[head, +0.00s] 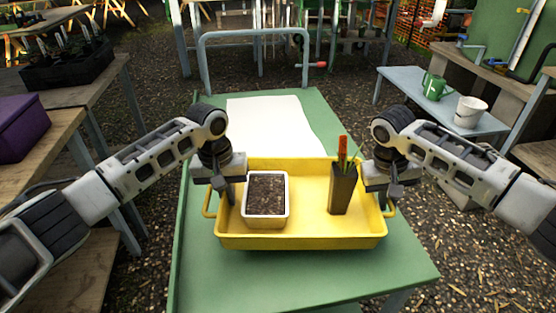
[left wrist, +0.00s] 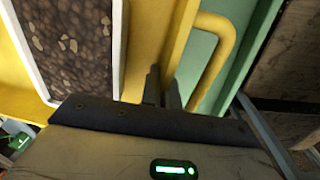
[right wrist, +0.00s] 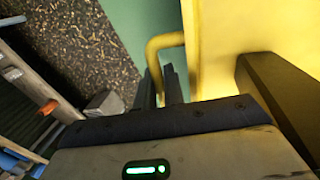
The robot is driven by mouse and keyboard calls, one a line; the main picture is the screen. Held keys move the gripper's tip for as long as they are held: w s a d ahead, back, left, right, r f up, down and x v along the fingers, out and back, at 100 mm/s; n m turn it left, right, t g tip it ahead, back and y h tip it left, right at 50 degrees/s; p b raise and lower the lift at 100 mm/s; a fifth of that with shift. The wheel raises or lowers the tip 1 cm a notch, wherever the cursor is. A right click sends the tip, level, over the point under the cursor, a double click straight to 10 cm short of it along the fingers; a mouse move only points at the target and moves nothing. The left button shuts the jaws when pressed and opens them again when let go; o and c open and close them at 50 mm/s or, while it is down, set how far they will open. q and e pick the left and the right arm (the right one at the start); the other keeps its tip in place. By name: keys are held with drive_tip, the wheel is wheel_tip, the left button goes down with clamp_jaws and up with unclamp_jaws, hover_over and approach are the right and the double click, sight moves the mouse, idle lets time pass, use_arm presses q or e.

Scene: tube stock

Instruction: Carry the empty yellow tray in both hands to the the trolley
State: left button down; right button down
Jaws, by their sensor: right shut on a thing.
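The yellow tray (head: 310,243) rests on a green-topped surface (head: 290,285). It is not empty: a rectangular pot of dark soil (head: 266,195) stands at its left and a dark tapered pot (head: 342,190) with orange and green sticks at its right. My left gripper (head: 231,200) is at the tray's left end; in the left wrist view its fingers (left wrist: 162,88) are close together by the rim, beside the left handle (left wrist: 219,65). I cannot tell whether they grip. My right gripper (head: 387,200) is shut on the right handle (right wrist: 163,42).
A white sheet (head: 272,120) lies behind the tray, with a grey-blue rail (head: 255,36) beyond. A bench at the right holds a green mug (head: 434,86) and a white pot (head: 470,111). A purple box (head: 22,128) and a black crate (head: 66,66) stand at the left.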

sight(230, 209)
use_arm(q)
drive_tip(key=shift+a+f, duration=0.1)
use_arm(e)
drive_tip(key=shift+d+f, duration=0.1)
drive_tip(key=shift+f, duration=0.05)
